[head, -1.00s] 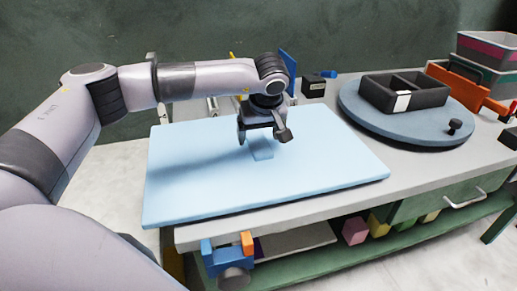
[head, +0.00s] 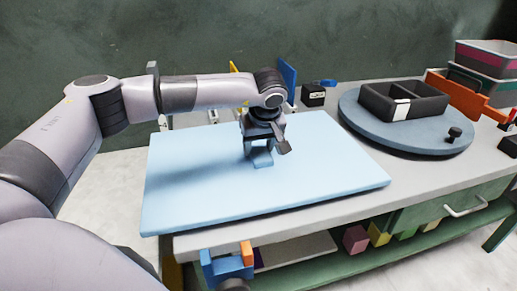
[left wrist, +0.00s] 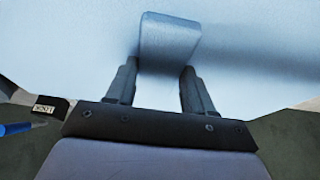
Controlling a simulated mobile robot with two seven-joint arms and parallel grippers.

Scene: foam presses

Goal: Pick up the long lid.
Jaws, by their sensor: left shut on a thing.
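The long lid (head: 305,165) is a wide, flat, light blue slab lying on the grey worktop. A raised blue handle (head: 262,158) stands on its top. My left gripper (head: 264,148) points down and is shut on this handle. In the left wrist view the lid (left wrist: 250,50) fills most of the picture, and the handle (left wrist: 168,40) sits between the two dark fingers (left wrist: 158,85). The fingers and the palm hide part of the handle. No gap under the lid can be made out. My right gripper is not in view.
A round blue turntable (head: 440,142) with a dark divided tray (head: 405,112) stands to the right. A small black box (head: 313,97) is behind the lid. Orange pieces and stacked bins (head: 484,62) are at far right. Coloured blocks lie on the shelf below.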

